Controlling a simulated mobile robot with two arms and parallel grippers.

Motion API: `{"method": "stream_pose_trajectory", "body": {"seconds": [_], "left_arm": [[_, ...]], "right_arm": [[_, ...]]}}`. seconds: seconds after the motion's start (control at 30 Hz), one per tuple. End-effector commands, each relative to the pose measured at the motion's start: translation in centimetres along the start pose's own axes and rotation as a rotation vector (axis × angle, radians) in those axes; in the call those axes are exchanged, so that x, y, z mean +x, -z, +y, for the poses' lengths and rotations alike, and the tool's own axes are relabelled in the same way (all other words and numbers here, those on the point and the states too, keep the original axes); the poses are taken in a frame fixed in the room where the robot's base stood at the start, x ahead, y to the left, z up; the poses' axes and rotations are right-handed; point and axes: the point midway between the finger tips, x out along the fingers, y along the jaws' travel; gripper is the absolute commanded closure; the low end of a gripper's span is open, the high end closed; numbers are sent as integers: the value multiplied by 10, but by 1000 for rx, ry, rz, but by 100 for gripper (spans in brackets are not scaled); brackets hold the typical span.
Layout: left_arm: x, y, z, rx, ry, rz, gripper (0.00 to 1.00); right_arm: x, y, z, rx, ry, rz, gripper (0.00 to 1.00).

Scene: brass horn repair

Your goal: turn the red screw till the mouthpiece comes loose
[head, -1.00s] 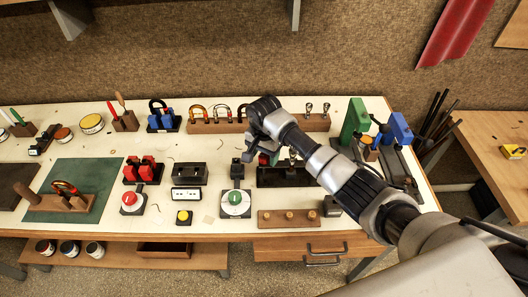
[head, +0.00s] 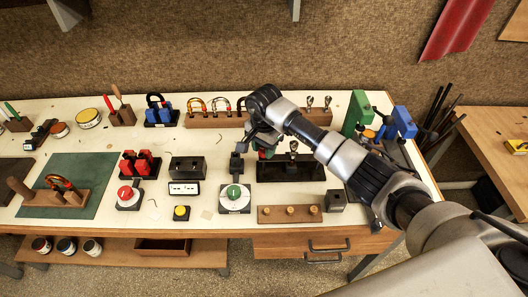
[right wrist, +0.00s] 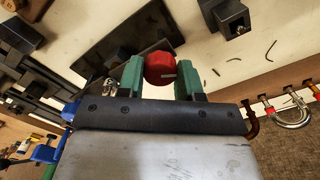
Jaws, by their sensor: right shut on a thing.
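The red screw (right wrist: 160,68) shows in the right wrist view as a round red head with a pale mark on it. My right gripper (right wrist: 160,78) has its two green fingers shut on it, one on each side. In the head view my right gripper (head: 263,146) hangs over the left end of a black base plate (head: 291,170) and hides most of the screw. A small silver piece (head: 293,146), which looks like the mouthpiece, stands up from the plate right of the gripper. I cannot tell whether it is loose. My left gripper is out of view.
A green clamp (head: 357,113) and a blue one (head: 404,121) stand at the right. A wooden rack (head: 214,120) with curved pieces is behind the gripper. A white dial with a green knob (head: 234,191) and a wooden peg block (head: 290,214) lie in front.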

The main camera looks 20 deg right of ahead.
Motion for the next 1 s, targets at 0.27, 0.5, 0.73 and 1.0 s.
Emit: {"method": "stream_pose_trajectory", "body": {"seconds": [0.27, 0.5, 0.73, 1.0], "left_arm": [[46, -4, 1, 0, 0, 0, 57], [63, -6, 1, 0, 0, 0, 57], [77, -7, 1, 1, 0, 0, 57], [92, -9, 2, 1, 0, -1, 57]], "right_arm": [[5, 2, 0, 236, 3, 5, 88], [3, 1, 0, 466, 2, 3, 88], [3, 1, 0, 684, 2, 2, 88], [2, 1, 0, 940, 3, 2, 88]]}}
